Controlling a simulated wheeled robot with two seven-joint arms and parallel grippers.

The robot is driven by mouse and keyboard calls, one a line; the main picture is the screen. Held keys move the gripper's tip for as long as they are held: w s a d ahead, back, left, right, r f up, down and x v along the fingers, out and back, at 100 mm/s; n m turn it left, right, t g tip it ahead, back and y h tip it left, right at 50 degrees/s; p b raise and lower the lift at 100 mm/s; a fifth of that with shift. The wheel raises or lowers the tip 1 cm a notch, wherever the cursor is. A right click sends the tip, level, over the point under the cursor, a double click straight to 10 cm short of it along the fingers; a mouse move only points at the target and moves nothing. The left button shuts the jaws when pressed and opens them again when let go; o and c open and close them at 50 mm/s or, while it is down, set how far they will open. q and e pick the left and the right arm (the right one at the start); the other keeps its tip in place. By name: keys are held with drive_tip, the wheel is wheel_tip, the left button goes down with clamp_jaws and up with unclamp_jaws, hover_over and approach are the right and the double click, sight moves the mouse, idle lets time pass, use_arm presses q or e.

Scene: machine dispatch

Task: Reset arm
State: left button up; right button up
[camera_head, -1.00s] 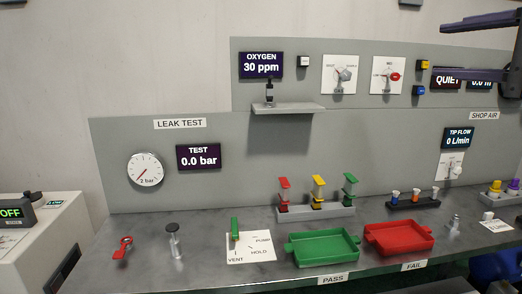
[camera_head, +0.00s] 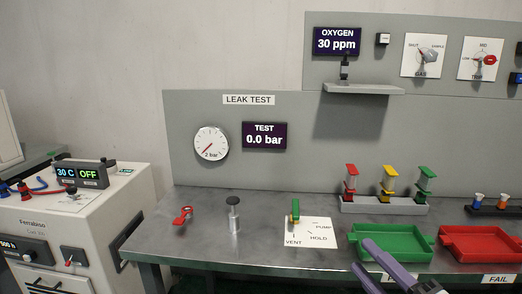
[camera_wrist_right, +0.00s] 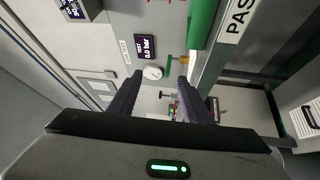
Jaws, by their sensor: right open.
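My right gripper (camera_head: 374,264) shows at the bottom of the head view, in front of the table edge by the green tray. Its two purple fingers are apart with nothing between them. In the right wrist view the two dark fingers (camera_wrist_right: 155,98) are also spread and empty, with the bench beyond them. My left gripper is in neither view.
A green tray (camera_head: 356,250) and a red tray (camera_head: 444,255) lie on the bench. A vent/pump/hold plate (camera_head: 323,240), a metal post (camera_head: 234,222) and a red clamp (camera_head: 182,216) stand left of them. A white machine (camera_head: 110,215) is at the left.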

drive_tip(key=s+f+m+g+h+b, duration=0.1)
drive_tip(key=s+f+m+g+h, duration=0.2)
drive_tip(key=f, duration=0.5)
drive_tip(key=s+f+m+h, duration=0.1)
drive_tip(key=s+f+m, duration=0.3)
drive_tip(key=f+m, duration=0.3)
drive_tip(key=s+f+m+g+h+b, duration=0.1)
drive_tip(key=s+f+m+g, duration=0.15)
drive_tip(key=f, duration=0.65)
drive_tip(key=s+a+f+m+g, duration=0.2)
drive_tip(key=s+a+f+m, duration=0.1)
drive_tip(key=s+f, duration=0.3)
drive_tip(key=s+a+f+m+g, duration=0.2)
drive_tip(key=s+a+f+m, duration=0.1)
drive_tip(key=s, duration=0.4)
wheel_tip(320, 180, down, 3)
drive_tip(key=shift+s+r+m, duration=0.1)
drive_tip(key=shift+s+m, duration=0.3)
drive_tip(key=shift+m, duration=0.15)
drive_tip(key=shift+w, duration=0.1)
drive_tip(key=shift+c, duration=0.4)
